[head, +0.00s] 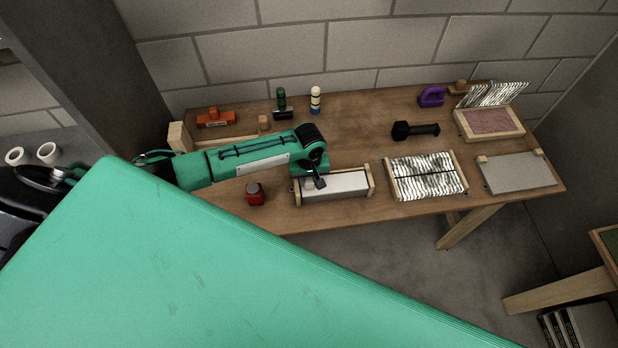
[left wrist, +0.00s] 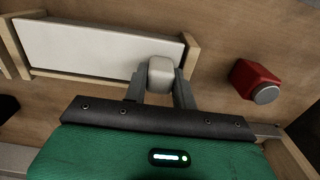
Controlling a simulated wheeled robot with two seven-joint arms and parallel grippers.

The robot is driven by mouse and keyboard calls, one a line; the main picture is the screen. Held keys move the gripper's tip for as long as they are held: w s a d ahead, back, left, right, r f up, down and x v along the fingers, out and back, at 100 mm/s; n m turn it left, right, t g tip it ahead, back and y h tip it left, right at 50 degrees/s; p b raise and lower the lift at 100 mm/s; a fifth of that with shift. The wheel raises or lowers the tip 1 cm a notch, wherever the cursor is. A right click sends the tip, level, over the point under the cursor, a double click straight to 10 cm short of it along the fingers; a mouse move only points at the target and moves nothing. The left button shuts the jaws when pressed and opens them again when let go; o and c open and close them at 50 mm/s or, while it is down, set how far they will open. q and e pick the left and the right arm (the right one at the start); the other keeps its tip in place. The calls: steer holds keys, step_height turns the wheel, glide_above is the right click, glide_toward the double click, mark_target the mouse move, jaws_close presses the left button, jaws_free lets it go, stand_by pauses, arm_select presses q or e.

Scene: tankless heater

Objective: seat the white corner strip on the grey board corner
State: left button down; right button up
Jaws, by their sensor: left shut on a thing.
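My left gripper (head: 316,183) is over the left end of a wood-framed white panel. In the left wrist view its fingers (left wrist: 160,85) are closed on a small off-white piece (left wrist: 161,74) with rounded edges. It may be the white corner strip seen end-on; its length is hidden. The piece overlaps one end of the frame in the picture; I cannot tell whether they touch. The grey board (head: 517,174) lies flat at the table's right end, with small wooden blocks at its two back corners. My right gripper is not in view.
The white panel (head: 345,183) also shows in the left wrist view (left wrist: 90,47). A frame of silvery strips (head: 424,177), a black dumbbell (head: 415,130) and a reddish board (head: 490,123) stand toward the right. Bare wood (head: 365,125) lies behind.

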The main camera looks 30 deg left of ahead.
arm_select(q)
steer(key=c, duration=1.1)
jaws_free()
steer(key=shift+c, duration=0.2)
steer(key=shift+o, duration=0.4)
step_height(320, 180, up, 14)
steer(key=b, duration=0.4)
steer(key=shift+f, duration=0.1)
